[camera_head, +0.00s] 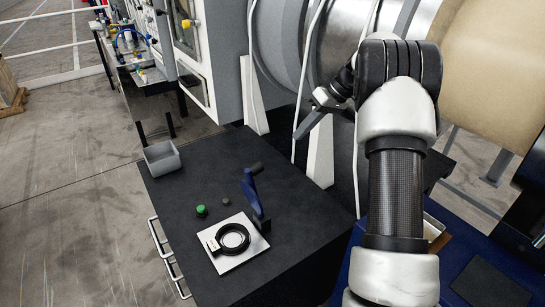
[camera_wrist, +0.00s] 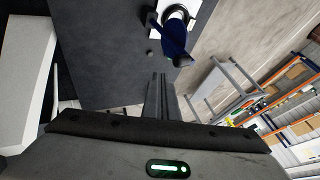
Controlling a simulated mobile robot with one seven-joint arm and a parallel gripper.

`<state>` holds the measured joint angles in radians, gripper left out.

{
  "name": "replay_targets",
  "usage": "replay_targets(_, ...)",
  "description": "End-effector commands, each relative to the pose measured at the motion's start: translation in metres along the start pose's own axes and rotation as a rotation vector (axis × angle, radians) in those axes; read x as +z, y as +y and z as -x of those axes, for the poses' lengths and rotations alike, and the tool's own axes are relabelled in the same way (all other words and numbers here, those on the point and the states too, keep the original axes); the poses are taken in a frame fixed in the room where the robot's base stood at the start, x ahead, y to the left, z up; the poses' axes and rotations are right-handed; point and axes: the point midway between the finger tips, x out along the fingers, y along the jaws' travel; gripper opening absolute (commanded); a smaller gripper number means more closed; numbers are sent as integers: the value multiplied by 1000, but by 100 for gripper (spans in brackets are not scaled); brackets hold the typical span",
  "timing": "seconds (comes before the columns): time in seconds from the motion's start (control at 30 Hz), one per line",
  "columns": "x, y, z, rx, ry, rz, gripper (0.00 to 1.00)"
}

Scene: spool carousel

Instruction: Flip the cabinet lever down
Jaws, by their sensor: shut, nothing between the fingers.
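The cabinet (camera_head: 185,225) has a dark top. A blue lever (camera_head: 251,196) with a black grip stands up from it, near its right side. In the wrist view the blue lever (camera_wrist: 174,42) is beyond my fingertips and slightly right of them, with a visible gap. My gripper (camera_head: 298,134) is above and to the right of the lever in the head view, in front of the large machine. In the wrist view my gripper (camera_wrist: 160,76) has its fingers together with nothing between them. The lever's foot is partly hidden in the wrist view.
Beside the lever lie a white plate with a black ring (camera_head: 219,238), a green button (camera_head: 201,211) and a small dark knob (camera_head: 226,202). A grey bin (camera_head: 161,160) sits at the far left corner. White posts (camera_head: 320,152) and cables stand behind the cabinet.

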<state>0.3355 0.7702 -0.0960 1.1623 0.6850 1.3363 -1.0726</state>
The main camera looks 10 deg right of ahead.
Motion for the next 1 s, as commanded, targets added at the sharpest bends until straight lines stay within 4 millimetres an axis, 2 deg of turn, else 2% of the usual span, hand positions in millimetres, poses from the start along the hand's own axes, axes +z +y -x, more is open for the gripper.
replay_targets(0.17,0,0,-3,-1,-1,-1,0)
replay_targets(0.27,0,0,-12,-1,-2,-1,0)
replay_targets(0.7,1,-1,-100,-1,-4,-2,0)
replay_targets(0.83,1,-19,-111,-1,-3,0,0)
replay_targets(1.0,2,-31,-120,0,-2,-1,0)
